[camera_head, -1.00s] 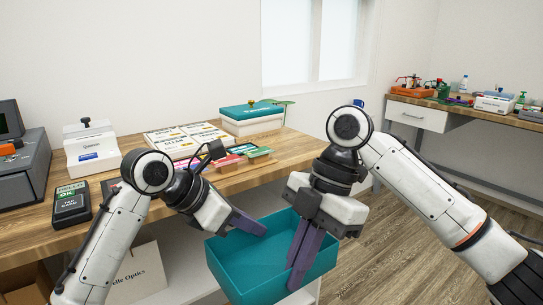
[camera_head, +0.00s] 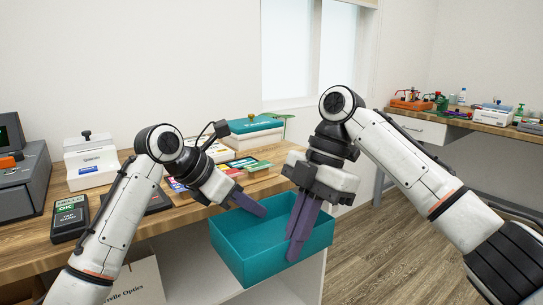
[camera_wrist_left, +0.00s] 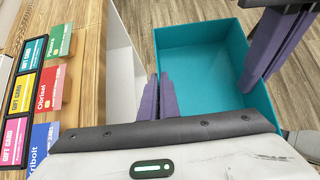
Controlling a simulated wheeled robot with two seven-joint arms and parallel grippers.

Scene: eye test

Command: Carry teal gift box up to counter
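The teal gift box (camera_head: 268,269) is an open-topped, empty-looking box, held off the floor beside the counter's front edge. It also shows in the left wrist view (camera_wrist_left: 203,68). My left gripper (camera_head: 262,212) has its purple fingers closed at the box wall nearest the counter; they also show in the left wrist view (camera_wrist_left: 161,82). My right gripper (camera_head: 292,252) points down with its fingers closed at the opposite wall. The wooden counter (camera_head: 40,238) runs along the left; the box rim is near its top level.
Gift cards (camera_head: 250,166), a teal-lidded white box (camera_head: 252,135), a card terminal (camera_head: 70,218) and a white device (camera_head: 90,165) stand on the counter. A cardboard box (camera_head: 137,284) is below it. Open floor (camera_head: 385,250) lies to the right.

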